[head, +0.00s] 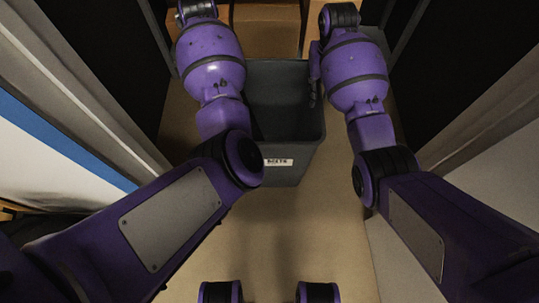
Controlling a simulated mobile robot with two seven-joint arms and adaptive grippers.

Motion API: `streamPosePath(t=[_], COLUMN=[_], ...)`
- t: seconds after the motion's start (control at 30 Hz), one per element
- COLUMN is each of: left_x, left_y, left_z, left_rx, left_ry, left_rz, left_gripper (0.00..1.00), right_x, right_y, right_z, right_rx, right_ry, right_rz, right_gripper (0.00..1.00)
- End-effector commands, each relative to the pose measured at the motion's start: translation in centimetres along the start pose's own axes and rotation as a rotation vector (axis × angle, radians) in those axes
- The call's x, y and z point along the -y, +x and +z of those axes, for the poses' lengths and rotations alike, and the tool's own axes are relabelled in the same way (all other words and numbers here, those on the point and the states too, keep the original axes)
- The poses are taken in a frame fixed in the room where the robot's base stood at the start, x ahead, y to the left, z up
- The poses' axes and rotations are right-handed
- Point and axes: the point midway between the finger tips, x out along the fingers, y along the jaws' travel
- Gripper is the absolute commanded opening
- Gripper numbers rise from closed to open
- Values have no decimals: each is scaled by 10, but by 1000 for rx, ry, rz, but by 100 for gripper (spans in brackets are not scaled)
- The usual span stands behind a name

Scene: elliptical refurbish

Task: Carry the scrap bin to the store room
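The scrap bin (292,174) is a dark grey, open-topped bin in the middle of the head view, between my two arms. A small white label with dark lettering is on its near side. The bin looks upright, and I cannot tell whether it rests on the floor. My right gripper (314,92) shows only in part, at the bin's right rim, beside my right forearm. Whether its fingers are closed on the rim is hidden. My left gripper is hidden behind my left arm, which covers the bin's left edge.
A brown wooden piece (268,27) stands just beyond the bin. Dark panels and pale frame edges close in on both sides, like a narrow doorway. The tan floor (290,235) is clear between the bin and my base.

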Motion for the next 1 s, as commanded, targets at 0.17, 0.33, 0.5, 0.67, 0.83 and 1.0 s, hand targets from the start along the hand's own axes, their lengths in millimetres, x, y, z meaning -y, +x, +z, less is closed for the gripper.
streamPosePath(t=[0.17, 0.33, 0.5, 0.67, 0.83, 1.0], left_x=[0, 0, 0, 0, 0, 0], left_y=[0, 0, 0, 0, 0, -15], left_z=[0, 0, 0, 0, 0, -1], left_rx=[0, 0, 0, 0, 0, -9], left_ry=[0, 0, 0, 0, 0, 0], left_rz=[0, 0, 0, 0, 0, 0], left_gripper=[23, 23, 23, 23, 23, 23], right_x=[0, 0, 0, 0, 0, 0], right_y=[-28, -38, -38, -38, -38, -53], right_z=[-1, 0, 0, 0, 0, -1], right_rx=[-2, -1, 0, 0, 0, -9], right_ry=[1, 0, 0, 0, 0, 0], right_rz=[0, 0, 0, 0, 0, 0], right_gripper=[23, 23, 23, 23, 23, 23])
